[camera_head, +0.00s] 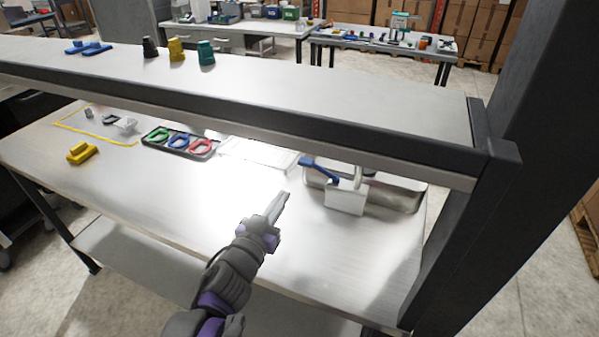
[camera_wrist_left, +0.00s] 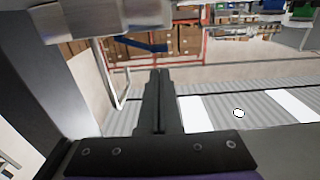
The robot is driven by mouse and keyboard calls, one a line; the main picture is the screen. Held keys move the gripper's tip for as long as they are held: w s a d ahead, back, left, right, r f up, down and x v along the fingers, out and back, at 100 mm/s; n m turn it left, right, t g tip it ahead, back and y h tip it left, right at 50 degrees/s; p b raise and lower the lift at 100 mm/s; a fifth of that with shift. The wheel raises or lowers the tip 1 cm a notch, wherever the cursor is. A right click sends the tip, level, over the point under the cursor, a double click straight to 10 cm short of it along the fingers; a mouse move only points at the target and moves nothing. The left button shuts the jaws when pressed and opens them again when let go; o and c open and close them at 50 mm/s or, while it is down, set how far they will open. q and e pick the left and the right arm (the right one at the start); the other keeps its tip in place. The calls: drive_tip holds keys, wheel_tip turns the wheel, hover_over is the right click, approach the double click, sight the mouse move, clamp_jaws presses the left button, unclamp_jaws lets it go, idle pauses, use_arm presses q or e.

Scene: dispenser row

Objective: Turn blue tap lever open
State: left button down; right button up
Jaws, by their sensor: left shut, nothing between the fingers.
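The blue tap lever (camera_head: 318,169) sticks out to the left from the top of a white dispenser block (camera_head: 346,197), at the right of the workbench. A metal tray (camera_head: 400,192) lies behind and beside the block. My left gripper (camera_head: 284,198) is shut and empty. It is over the bench, left of the block and nearer to me than the lever, with a clear gap between them. In the left wrist view its closed fingers (camera_wrist_left: 161,75) point up the picture, and a blue bar (camera_wrist_left: 140,44) shows beyond them, probably the lever. My right gripper is not in view.
An overhead shelf (camera_head: 300,105) with a dark front edge crosses above the bench. A dark post (camera_head: 455,220) stands at the right. A black tray (camera_head: 180,145) with green, blue and red rings and a yellow block (camera_head: 82,153) are at left. The bench front is clear.

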sight(304, 165)
use_arm(q)
drive_tip(key=x, duration=1)
drive_tip(key=shift+w+d, duration=0.1)
drive_tip(key=shift+w, duration=0.15)
drive_tip(key=shift+w, duration=0.1)
